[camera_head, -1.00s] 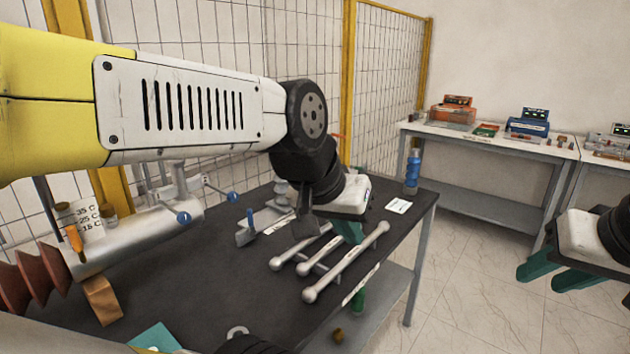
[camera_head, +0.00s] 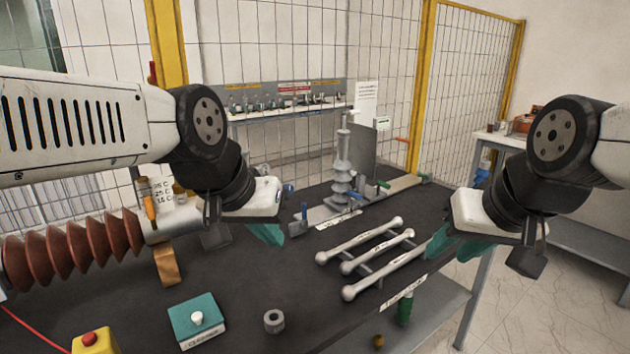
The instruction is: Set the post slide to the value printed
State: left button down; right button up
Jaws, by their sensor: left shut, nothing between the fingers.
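A grey post-like fixture (camera_head: 343,165) stands upright on a long metal base at the back of the dark table. The base carries a blue handle, a green knob and a label; I cannot tell which part is the post slide. A white printed sheet (camera_head: 366,99) hangs behind it, its text too small to read. My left gripper (camera_head: 270,236) is shut and empty, above the table left of the base. My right gripper (camera_head: 455,245) is open and empty at the table's right edge, right of the rods.
Three grey ball-ended rods (camera_head: 375,263) lie on a rack at the front right. A teal box with a white knob (camera_head: 196,320), a metal nut (camera_head: 274,321) and a red-button box (camera_head: 95,342) are in front. A brown ribbed bushing (camera_head: 70,252) lies left.

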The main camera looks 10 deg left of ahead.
aim_at(341, 202)
jog(key=i+l, duration=0.2)
jog(key=l, duration=0.2)
jog(key=i+l, duration=0.25)
jog(key=l, duration=0.15)
jog(key=i+l, duration=0.2)
jog(key=l, duration=0.2)
jog(key=i+l, duration=0.25)
jog(key=l, duration=0.2)
jog(key=i+l, duration=0.2)
jog(key=l, duration=0.2)
